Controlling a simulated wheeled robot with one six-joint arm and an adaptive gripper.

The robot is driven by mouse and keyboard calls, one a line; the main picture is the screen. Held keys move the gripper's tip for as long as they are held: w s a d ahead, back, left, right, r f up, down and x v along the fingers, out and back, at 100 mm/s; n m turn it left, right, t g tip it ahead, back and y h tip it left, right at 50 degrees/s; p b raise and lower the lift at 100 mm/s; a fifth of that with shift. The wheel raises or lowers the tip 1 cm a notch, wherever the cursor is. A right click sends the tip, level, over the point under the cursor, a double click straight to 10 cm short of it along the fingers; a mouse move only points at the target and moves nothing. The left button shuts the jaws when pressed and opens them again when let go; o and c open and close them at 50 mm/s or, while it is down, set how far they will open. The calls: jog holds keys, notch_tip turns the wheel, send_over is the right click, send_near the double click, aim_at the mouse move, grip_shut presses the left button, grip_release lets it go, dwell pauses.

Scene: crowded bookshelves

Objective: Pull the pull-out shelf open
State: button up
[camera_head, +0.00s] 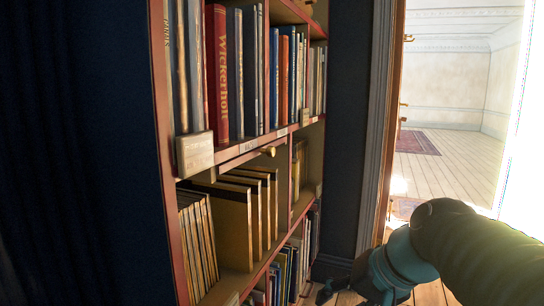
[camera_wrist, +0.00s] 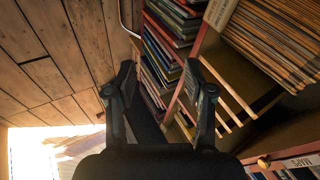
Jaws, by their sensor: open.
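The pull-out shelf (camera_head: 240,159) shows as a thin reddish board edge in the bookcase, just under the row of upright books. A small brass knob (camera_head: 268,151) sticks out from its front. In the wrist view a brass knob (camera_wrist: 264,162) shows at the lower right, beside a label reading "MAPS". My gripper (camera_wrist: 158,75) is open and empty, with its two dark fingers apart. In the head view my gripper (camera_head: 334,290) is low at the bottom, right of the bookcase and well below the knob. It touches nothing that I can see.
The bookcase (camera_head: 172,225) is packed with books and folders. A small box-like block (camera_head: 195,153) sits at the shelf's left front edge. A doorway with a wooden frame (camera_head: 381,130) stands to the right. Wooden floor (camera_wrist: 55,75) lies beside the bookcase.

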jog(key=w+a+r+m+y+b, duration=0.2)
jog(key=w+a+r+y, duration=0.2)
jog(key=w+r+y, duration=0.55)
jog(key=t+y, duration=0.1)
jog(key=y, duration=0.2)
send_near(274, 152)
jog(key=shift+n, duration=0.3)
jog(key=x, duration=1)
jog(key=shift+a, duration=0.35)
grip_shut()
